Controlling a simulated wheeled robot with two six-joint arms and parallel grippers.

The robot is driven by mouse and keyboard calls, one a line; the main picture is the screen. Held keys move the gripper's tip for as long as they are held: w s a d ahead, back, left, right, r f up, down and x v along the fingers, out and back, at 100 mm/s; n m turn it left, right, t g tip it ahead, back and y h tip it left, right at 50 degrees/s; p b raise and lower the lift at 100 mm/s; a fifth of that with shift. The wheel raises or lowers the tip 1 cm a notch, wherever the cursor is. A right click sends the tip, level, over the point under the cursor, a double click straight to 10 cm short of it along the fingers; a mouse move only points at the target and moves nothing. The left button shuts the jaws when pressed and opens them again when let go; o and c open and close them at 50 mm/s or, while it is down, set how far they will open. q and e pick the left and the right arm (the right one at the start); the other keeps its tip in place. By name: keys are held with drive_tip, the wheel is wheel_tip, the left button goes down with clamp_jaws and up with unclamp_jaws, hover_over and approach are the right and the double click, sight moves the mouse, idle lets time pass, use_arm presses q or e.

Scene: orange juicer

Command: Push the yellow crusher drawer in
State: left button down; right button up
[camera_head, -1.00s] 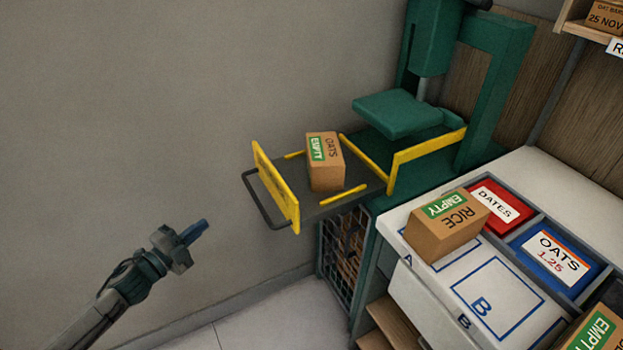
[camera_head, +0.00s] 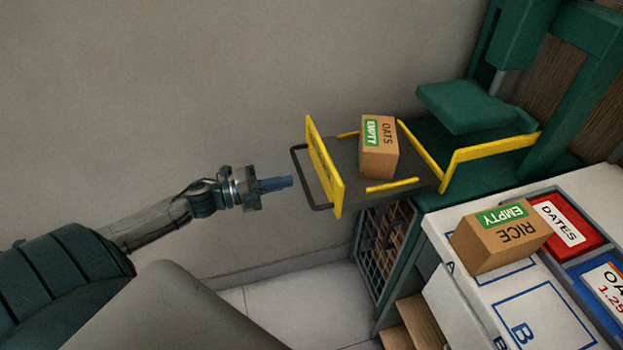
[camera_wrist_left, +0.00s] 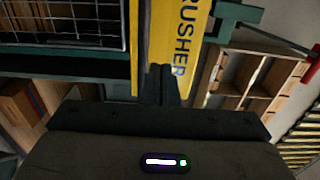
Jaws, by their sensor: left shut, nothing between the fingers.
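The crusher drawer (camera_head: 348,190) is a grey tray with a yellow front panel (camera_head: 325,168) and a dark bar handle. It sticks out to the left from the green crusher (camera_head: 475,108). An oats box (camera_head: 378,155) with a green EMPTY label stands on the tray. My left gripper (camera_head: 288,182) is shut and empty, pointing at the drawer front, just left of the handle. I cannot tell if it touches. In the left wrist view the yellow panel with "RUSHER" lettering (camera_wrist_left: 180,50) is right beyond the fingertips. My right gripper is not in view.
A rice box (camera_head: 497,238) stands on the white counter (camera_head: 440,232) at the right, beside red and blue bins. A wire-front bin (camera_head: 384,245) is under the crusher. The wall runs behind the drawer. Floor at the lower middle is clear.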

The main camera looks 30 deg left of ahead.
sight(323, 174)
use_arm(q)
drive_tip(key=p+x, duration=0.1)
drive_tip(key=x, duration=0.5)
drive_tip(key=shift+r+p, duration=0.2)
drive_tip(key=shift+p, duration=0.1)
drive_tip(key=shift+w+d+f, duration=0.15)
drive_tip(key=shift+w+d, duration=0.3)
drive_tip(key=shift+w, duration=0.1)
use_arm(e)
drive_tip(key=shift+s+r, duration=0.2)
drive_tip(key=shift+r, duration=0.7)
use_arm(q)
drive_tip(key=shift+w+d, duration=0.1)
